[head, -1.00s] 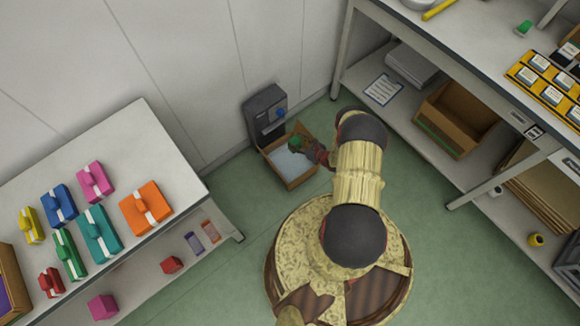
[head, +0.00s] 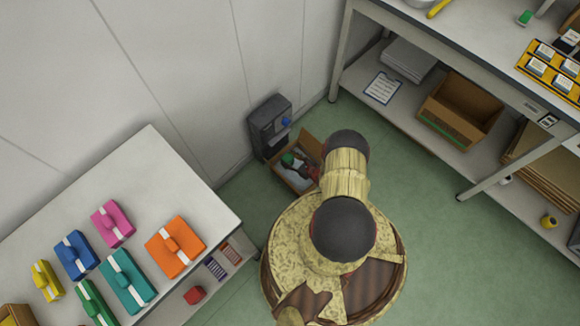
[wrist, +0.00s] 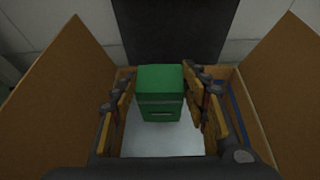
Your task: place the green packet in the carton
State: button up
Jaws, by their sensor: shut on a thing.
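The green packet (wrist: 160,105) is between the two fingers of my gripper (wrist: 163,92) in the wrist view. My gripper is shut on it. The open carton (wrist: 62,68) surrounds them, its flaps spread to the left and right, and its pale bottom shows below the packet. Whether the packet touches the bottom is hard to tell. In the head view, the carton (head: 309,147) stands on the floor, with the green packet (head: 288,160) at its left part and my gripper (head: 302,170) reaching in from the right. My arm hides part of the carton.
A dark machine (head: 270,122) stands against the wall just behind the carton. A white table (head: 150,165) with several coloured packets is at left. A workbench with a lower shelf (head: 400,115) is at right. Green floor is clear between.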

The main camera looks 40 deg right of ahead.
notch_tip(320, 180, down, 8)
jog(key=b, duration=0.4)
jog(key=shift+f, duration=0.1)
jog(key=o, duration=1.2)
jog(key=shift+c, duration=0.2)
jog(key=shift+s, duration=0.1)
